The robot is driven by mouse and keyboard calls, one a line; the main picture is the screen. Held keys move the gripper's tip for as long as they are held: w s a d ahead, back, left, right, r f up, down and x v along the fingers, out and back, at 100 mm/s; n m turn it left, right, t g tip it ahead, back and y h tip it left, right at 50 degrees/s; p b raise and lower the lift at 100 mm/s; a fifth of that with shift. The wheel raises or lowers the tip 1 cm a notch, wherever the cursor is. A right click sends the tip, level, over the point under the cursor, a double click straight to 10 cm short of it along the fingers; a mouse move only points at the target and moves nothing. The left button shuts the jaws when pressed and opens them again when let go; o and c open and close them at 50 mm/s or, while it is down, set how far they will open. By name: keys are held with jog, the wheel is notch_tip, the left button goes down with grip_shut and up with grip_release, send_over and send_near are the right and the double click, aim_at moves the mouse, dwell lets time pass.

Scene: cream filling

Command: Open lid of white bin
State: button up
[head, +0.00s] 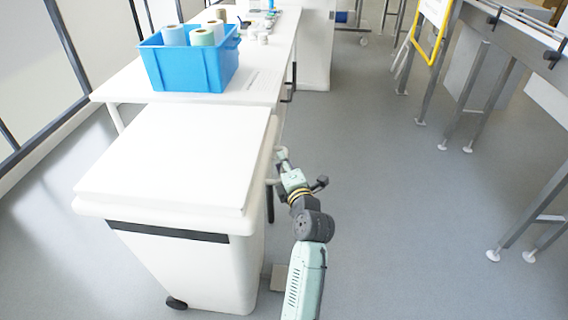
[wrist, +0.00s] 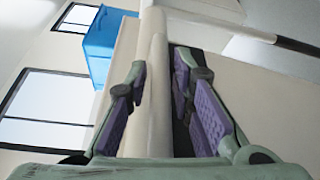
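The white bin (head: 190,255) stands at the left front in the head view, with its flat white lid (head: 180,155) lying closed on top. My gripper (head: 280,160) is at the lid's right side, near the far corner; its fingertips are partly hidden there. In the wrist view my gripper (wrist: 160,68) has its two purple-padded fingers apart, one on each side of a pale bar-like edge (wrist: 152,100) of the bin. A dark gap shows between this edge and the right finger. The left finger is very close to the edge; contact cannot be told.
A white table (head: 120,85) stands behind the bin, with a blue crate (head: 190,68) holding rolls on it. The crate also shows in the wrist view (wrist: 102,45). Metal-legged frames (head: 480,95) stand at the right. The grey floor (head: 400,220) between is clear.

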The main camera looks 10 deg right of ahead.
grip_shut()
dwell(0.5)
